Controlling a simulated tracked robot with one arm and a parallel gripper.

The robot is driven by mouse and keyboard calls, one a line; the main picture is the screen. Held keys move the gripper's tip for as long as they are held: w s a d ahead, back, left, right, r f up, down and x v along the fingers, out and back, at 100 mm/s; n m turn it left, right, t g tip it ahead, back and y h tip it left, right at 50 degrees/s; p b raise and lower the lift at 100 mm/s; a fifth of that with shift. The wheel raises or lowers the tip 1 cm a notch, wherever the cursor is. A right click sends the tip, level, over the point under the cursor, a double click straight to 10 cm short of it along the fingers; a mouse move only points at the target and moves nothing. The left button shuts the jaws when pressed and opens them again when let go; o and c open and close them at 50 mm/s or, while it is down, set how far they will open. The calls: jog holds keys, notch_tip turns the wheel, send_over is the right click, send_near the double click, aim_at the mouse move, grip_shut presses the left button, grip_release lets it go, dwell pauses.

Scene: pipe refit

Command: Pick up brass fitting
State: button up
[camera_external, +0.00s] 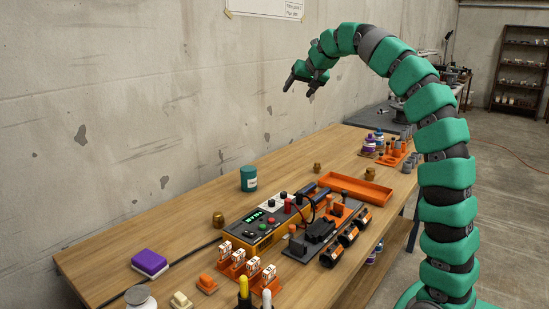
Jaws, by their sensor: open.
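One small brass fitting (218,219) stands on the wooden table (110,258) left of the control box. A second small brass-coloured piece (317,168) stands farther back, beyond the teal can. My gripper (299,90) is open and empty, high above the back part of the table near the wall. It is well apart from both brass pieces. Its two dark fingers point down and to the left.
A control box (255,226) and a clamp fixture (323,229) fill the middle of the table. A teal can (248,179), an orange tray (356,189), a purple sponge (149,262) and orange holders (237,262) stand around them. Bare wood lies along the wall side.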

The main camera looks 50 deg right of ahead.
jog(key=d+f+m+g, duration=0.3)
jog(key=d+f, duration=0.3)
jog(key=d, duration=0.5)
jog(key=m+g+y+p, duration=0.1)
jog(key=m+g+p, duration=0.2)
jog(key=m+g, duration=0.45)
send_near(371, 169)
jog(key=shift+m+t, duration=0.65)
jog(key=shift+t, duration=0.2)
jog(key=f, duration=0.1)
jog(key=d+f+b, duration=0.1)
jog(key=f, duration=0.1)
jog(key=s+f+b, duration=0.1)
jog(key=f, duration=0.1)
jog(key=shift+d, duration=0.15)
jog(key=f, duration=0.1)
jog(key=f+b, duration=0.1)
jog(key=f, duration=0.1)
jog(key=f+b, duration=0.1)
jog(key=f, duration=0.1)
jog(key=shift+s+d, duration=0.3)
jog(key=c, duration=1.1)
